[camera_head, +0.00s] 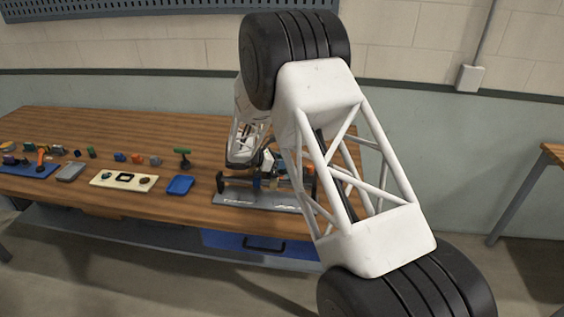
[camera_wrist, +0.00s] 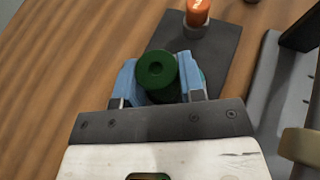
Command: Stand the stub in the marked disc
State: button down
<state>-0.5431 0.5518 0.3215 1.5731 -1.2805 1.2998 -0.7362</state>
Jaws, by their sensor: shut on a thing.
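In the wrist view, my gripper (camera_wrist: 160,82) has blue fingers shut on a dark green cylinder, which I take as the stub (camera_wrist: 156,70). An orange cylinder (camera_wrist: 198,10) stands in a grey round holder (camera_wrist: 197,30) on that plate, beyond the stub. I cannot make out the marked disc. In the head view, my arm hides much of this area.
The wooden table (camera_head: 120,125) also carries a blue tray (camera_head: 180,185), a cream board (camera_head: 124,180), a grey tray (camera_head: 71,172), a green-topped piece (camera_head: 182,152) and several small blocks to the left. A grey structure (camera_wrist: 275,100) stands at right in the wrist view.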

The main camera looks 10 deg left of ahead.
jog(key=shift+s+d+f, duration=0.1)
jog(key=shift+d+f, duration=0.05)
jog(key=shift+f, duration=0.6)
jog(key=c, duration=1)
grip_release()
jog(key=shift+r, duration=0.15)
jog(key=shift+o, duration=1.1)
jog(key=shift+r, duration=3.8)
